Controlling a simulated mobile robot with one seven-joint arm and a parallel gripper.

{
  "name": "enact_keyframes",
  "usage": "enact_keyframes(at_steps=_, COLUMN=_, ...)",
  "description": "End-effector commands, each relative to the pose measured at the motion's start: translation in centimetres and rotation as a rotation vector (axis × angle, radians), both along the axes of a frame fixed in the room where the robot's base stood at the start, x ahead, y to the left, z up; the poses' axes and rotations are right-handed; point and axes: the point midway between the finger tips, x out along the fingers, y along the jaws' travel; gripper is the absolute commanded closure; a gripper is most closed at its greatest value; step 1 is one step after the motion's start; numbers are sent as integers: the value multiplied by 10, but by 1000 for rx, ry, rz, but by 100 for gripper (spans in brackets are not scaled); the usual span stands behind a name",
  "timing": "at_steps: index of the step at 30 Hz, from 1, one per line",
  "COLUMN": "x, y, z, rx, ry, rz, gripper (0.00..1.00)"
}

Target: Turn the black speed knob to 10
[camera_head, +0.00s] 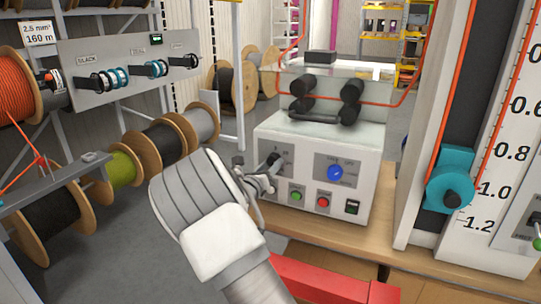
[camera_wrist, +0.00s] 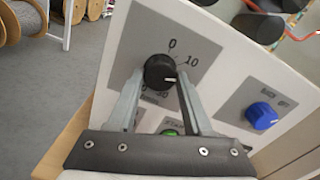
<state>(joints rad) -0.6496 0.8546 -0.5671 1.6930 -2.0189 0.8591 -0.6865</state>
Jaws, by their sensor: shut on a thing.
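The black speed knob (camera_wrist: 160,71) is on a grey dial plate on the front of the white machine, with "0" above it and "10" at its upper right in the wrist view. Its white pointer line is on its right side, pointing right and below the "10". My gripper (camera_wrist: 161,84) has one finger on each side of the knob and is shut on it. In the head view the knob (camera_head: 273,160) is at the panel's upper left, with my gripper (camera_head: 267,173) at it; my wrist partly hides that area.
A blue knob (camera_wrist: 261,115) is right of the black one. Green (camera_head: 296,196) and red (camera_head: 323,202) buttons and a dark switch (camera_head: 352,208) sit below. Black rollers (camera_head: 350,89) and an orange cable are above. Cable reels (camera_head: 120,170) stand at the left.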

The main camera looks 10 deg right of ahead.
Motion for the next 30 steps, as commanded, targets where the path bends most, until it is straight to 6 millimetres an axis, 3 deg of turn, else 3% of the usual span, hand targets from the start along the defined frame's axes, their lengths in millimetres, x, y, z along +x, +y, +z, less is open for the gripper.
enact_keyframes(at_steps=15, x=-1, y=0, z=2, rx=-262, ry=176, rz=0, gripper=100)
enact_keyframes(at_steps=30, x=-1, y=0, z=0, rx=-300, ry=202, rz=0, gripper=100)
